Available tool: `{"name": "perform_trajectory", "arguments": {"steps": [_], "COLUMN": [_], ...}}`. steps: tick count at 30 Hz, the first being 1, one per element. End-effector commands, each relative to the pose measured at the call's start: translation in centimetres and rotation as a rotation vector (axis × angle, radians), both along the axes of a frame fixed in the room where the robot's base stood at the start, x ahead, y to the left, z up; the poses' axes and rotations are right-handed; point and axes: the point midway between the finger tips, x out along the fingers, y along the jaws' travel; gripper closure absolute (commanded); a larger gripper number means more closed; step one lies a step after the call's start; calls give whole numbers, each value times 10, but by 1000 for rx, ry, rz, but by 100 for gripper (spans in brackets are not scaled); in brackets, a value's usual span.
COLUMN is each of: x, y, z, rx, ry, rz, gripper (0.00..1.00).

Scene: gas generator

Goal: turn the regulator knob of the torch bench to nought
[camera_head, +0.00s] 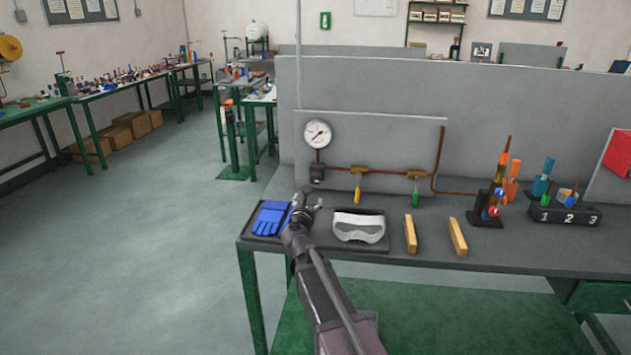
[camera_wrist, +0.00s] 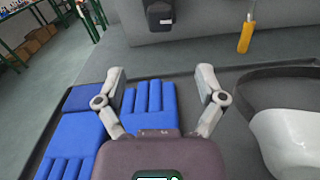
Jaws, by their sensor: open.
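A black regulator knob (camera_head: 317,173) sits on the grey back panel of the torch bench, below a round white pressure gauge (camera_head: 318,134). In the wrist view the knob (camera_wrist: 159,14) is at the top centre, partly cut off, with a small pale label on it. My gripper (camera_head: 307,201) is above the bench's left end, in front of and below the knob and apart from it. In the wrist view my gripper (camera_wrist: 159,78) has its fingers spread wide with nothing between them. The knob's setting and the gauge's exact reading are too small to read.
Blue gloves (camera_head: 271,218) lie under and left of my gripper, with white goggles (camera_head: 359,227) to the right. A copper pipe with a yellow-handled valve (camera_head: 358,188) and a green-handled valve (camera_head: 415,190) runs right.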

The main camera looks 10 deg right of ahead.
Motion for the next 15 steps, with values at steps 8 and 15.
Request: {"name": "perform_trajectory", "arguments": {"steps": [8,15], "x": [6,27], "y": [-2,-9], "z": [0,0], "rx": [-2,-3], "ry": [1,0], "rz": [1,0], "gripper": [11,11]}}
